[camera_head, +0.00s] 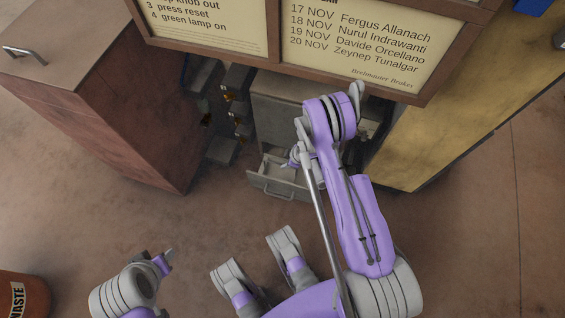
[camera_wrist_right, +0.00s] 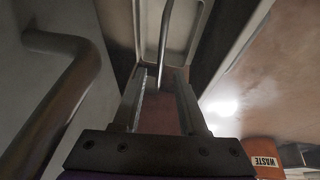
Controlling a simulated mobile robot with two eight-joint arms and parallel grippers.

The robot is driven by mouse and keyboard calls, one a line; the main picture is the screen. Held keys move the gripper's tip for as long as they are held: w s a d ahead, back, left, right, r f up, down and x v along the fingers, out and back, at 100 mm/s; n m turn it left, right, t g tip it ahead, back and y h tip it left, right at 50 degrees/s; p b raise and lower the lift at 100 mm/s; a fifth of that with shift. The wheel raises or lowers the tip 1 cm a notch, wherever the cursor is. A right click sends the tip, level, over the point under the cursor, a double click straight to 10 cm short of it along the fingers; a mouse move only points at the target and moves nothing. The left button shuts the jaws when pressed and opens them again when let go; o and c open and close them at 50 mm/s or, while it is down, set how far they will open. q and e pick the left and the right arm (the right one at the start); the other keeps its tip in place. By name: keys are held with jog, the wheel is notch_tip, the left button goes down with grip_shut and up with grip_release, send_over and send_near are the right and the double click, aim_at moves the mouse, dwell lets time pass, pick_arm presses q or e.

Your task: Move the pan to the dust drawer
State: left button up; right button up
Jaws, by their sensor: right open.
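A grey drawer (camera_head: 272,186) stands pulled out low on the grey cabinet in the head view, its inside partly visible. My right gripper (camera_head: 297,156) is over this drawer, partly hidden by my arm. In the right wrist view my right gripper (camera_wrist_right: 162,80) is open, with nothing clearly between its fingers. Beyond the fingertips is a pale tray-like shape (camera_wrist_right: 188,42) with a thin grey bar (camera_wrist_right: 165,40) in front of it. I cannot tell whether either is the pan. My left gripper (camera_head: 166,260) is at the lower left, its finger opening unclear.
A grey cabinet (camera_head: 278,108) stands behind the drawer, under a hanging notice board (camera_head: 268,60). A brown cabinet (camera_head: 100,120) is on the left and a yellowish panel (camera_head: 450,125) on the right. An orange waste bin (camera_head: 35,292) is at lower left. The floor (camera_head: 460,250) at right is clear.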

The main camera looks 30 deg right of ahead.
jog(key=s+a+r+m, duration=0.2)
jog(key=a+r, duration=0.1)
jog(key=r, duration=1)
jog(key=s+a+r+m, duration=0.15)
jog(key=a+r, duration=0.25)
jog(key=r, duration=1)
jog(key=s+a+r+m+h, duration=0.1)
jog(key=s+a+r+m, duration=0.1)
jog(key=s+r, duration=0.3)
jog(key=s+a+r+m, duration=0.2)
jog(key=s+r, duration=0.4)
jog(key=s, duration=0.5)
jog(key=shift+s+a+m+h+p, duration=0.15)
jog(key=shift+a+m+h+p, duration=0.15)
jog(key=shift+m+h, duration=0.15)
